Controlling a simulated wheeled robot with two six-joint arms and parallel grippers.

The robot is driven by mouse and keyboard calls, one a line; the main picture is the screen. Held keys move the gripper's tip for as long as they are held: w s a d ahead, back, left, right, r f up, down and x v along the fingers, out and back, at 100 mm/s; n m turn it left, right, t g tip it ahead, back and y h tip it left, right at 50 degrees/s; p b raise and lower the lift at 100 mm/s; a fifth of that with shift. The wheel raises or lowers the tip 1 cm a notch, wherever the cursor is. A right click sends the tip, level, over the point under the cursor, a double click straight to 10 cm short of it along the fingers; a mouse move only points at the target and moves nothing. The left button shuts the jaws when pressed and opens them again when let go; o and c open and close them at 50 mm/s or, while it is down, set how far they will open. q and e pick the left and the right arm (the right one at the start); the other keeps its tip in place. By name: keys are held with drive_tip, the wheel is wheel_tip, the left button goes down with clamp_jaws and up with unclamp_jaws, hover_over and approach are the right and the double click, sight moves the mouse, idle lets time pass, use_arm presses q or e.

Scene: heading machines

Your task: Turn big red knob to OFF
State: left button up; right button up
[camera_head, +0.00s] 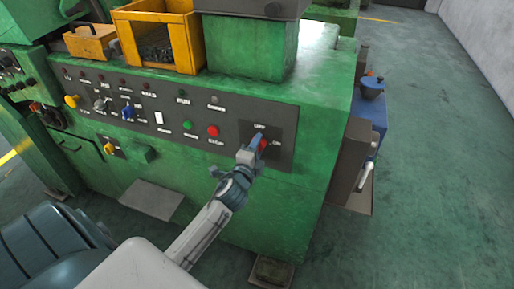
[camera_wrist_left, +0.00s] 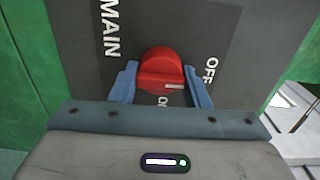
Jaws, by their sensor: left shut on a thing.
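The big red knob (camera_head: 263,145) sits on a dark plate at the right end of the green machine's control panel. In the left wrist view the red knob (camera_wrist_left: 161,68) has its ridge running across the picture, with a small white mark at the ridge's right end. OFF is printed to the right of it and ON below it, partly hidden. My left gripper (camera_head: 254,146) reaches the knob from the front. Its blue fingers, in the left wrist view (camera_wrist_left: 162,84), are shut on the knob's two sides. My right gripper is not in view.
Small red (camera_head: 213,131) and green (camera_head: 188,125) buttons sit on the panel left of the knob. A yellow crate (camera_head: 184,40) stands on the machine. A blue and grey unit with a lever (camera_head: 366,172) stands right of the machine. The floor farther right is clear.

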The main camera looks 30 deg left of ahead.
use_arm(q)
drive_tip(key=o, duration=1)
drive_tip(key=shift+c, duration=0.2)
drive_tip(key=b+v, duration=0.3)
drive_tip(key=v, duration=0.7)
drive_tip(key=shift+s, duration=0.35)
drive_tip(key=shift+d, duration=0.15)
